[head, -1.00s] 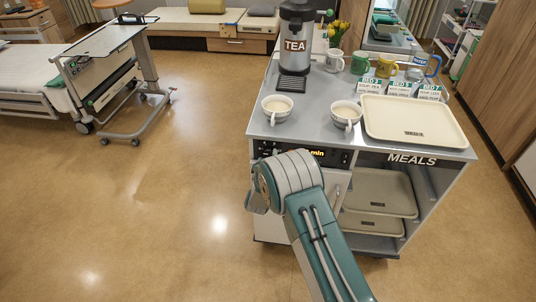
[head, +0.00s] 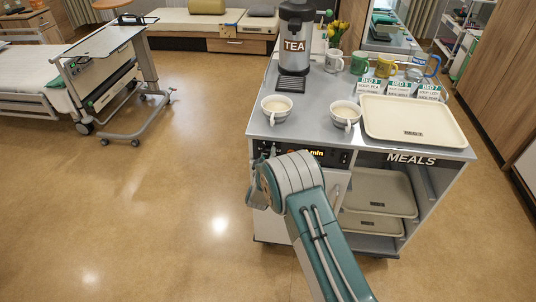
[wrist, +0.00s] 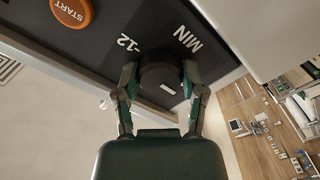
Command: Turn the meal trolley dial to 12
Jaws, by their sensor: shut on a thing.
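The dial (wrist: 160,76) is a dark round knob on the meal trolley's black control panel (wrist: 95,42). The wrist view shows a printed 12 (wrist: 128,43) with a short line beside it, close to the dial, and the word MIN to its right. A small white mark shows on the dial, on the side away from the 12; I cannot tell exactly where it points. My gripper (wrist: 161,90) is shut on the dial, one finger on each side. In the head view my arm hides the dial. The panel display (head: 315,153) shows "min"; its number is hidden.
An orange START button (wrist: 71,11) is near the dial. The trolley top (head: 322,107) carries two cups (head: 277,108), (head: 345,115), a tea urn (head: 295,42), mugs, cards and a cream tray (head: 414,134). Clear floor lies left of the trolley.

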